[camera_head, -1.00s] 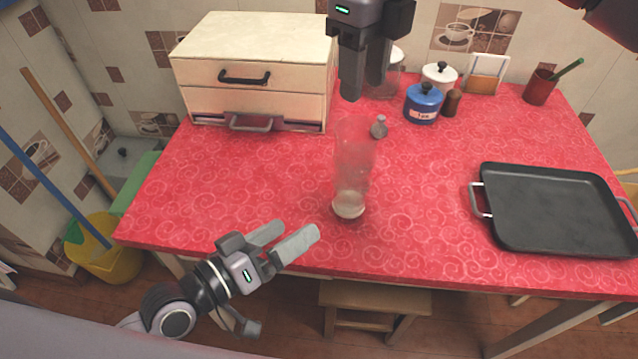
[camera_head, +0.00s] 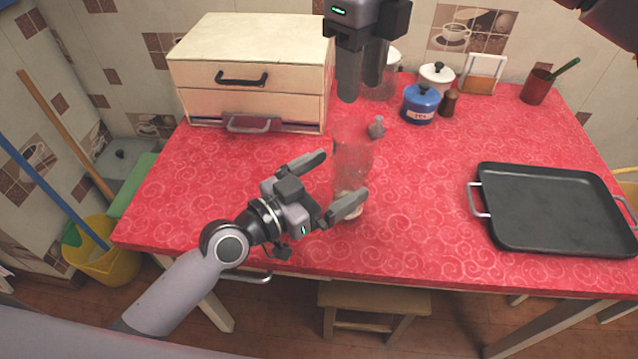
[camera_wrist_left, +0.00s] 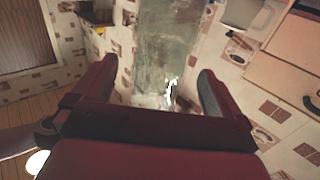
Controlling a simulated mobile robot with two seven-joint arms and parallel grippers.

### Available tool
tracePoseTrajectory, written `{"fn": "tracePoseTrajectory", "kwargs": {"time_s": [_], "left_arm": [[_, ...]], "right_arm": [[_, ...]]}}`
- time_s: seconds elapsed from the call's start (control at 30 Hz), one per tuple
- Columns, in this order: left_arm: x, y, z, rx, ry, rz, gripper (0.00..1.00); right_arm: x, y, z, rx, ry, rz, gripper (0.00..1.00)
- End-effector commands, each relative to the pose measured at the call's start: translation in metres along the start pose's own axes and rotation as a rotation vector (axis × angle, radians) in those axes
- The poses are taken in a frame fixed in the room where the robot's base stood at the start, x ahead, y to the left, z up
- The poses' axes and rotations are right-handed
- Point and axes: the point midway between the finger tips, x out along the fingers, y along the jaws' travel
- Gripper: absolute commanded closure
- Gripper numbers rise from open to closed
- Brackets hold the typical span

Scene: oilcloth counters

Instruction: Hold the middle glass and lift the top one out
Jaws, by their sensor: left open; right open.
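A tall stack of clear glasses (camera_head: 352,152) stands upright on the red cloth near the middle of the table. The separate glasses are hard to tell apart. My left gripper (camera_head: 338,180) is open at the lower part of the stack, with one finger behind it and one in front. In the left wrist view the glass (camera_wrist_left: 165,50) shows between the open fingers (camera_wrist_left: 158,80), which look clear of it. My right gripper (camera_head: 362,88) is open and points down above the top of the stack. It appears empty.
A cream drawer box (camera_head: 250,70) stands at the back left. A black pan (camera_head: 560,210) lies at the right. A blue canister (camera_head: 420,104), a white canister (camera_head: 438,76) and a red cup (camera_head: 537,87) stand at the back. A small grey item (camera_head: 376,127) is behind the stack.

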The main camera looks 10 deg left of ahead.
Motion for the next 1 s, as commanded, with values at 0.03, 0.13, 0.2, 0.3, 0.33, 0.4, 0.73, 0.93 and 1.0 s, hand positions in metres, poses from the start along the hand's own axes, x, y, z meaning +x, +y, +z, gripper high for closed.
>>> {"fn": "tracePoseTrajectory", "kwargs": {"time_s": [0.03,0.13,0.2,0.3,0.33,0.4,0.73,0.93,1.0], "left_arm": [[0.009,-0.001,-0.001,-0.002,0.003,-0.001,0.0],[0.021,0.0,-0.001,-0.001,0.003,-0.001,0.0],[0.029,-0.001,-0.001,-0.002,0.002,-0.002,0.0],[0.038,-0.001,-0.001,-0.001,0.001,-0.001,0.0],[0.04,-0.001,0.0,-0.001,0.0,-0.001,0.0],[0.042,-0.001,0.0,-0.001,-0.001,-0.001,0.0],[0.043,0.0,0.0,-0.001,-0.001,-0.001,0.16],[0.043,0.0,0.0,-0.001,-0.001,-0.001,0.62],[0.043,-0.001,0.0,-0.001,-0.001,-0.001,0.62]], "right_arm": [[0.0,0.0,0.0,0.0,0.0,0.0,0.57],[0.0,0.0,0.0,0.0,0.0,0.0,0.57],[0.0,0.0,0.0,0.0,0.0,0.0,0.57],[0.0,0.0,0.0,0.0,0.0,0.0,0.57],[0.0,0.0,0.0,0.0,0.0,0.0,0.57],[0.0,0.0,0.0,0.0,0.0,0.0,0.57],[0.0,0.0,0.0,0.0,0.0,0.0,0.57],[0.0,0.0,0.0,0.0,0.0,0.0,0.57],[0.0,0.0,0.0,0.0,0.0,0.0,0.57]]}}
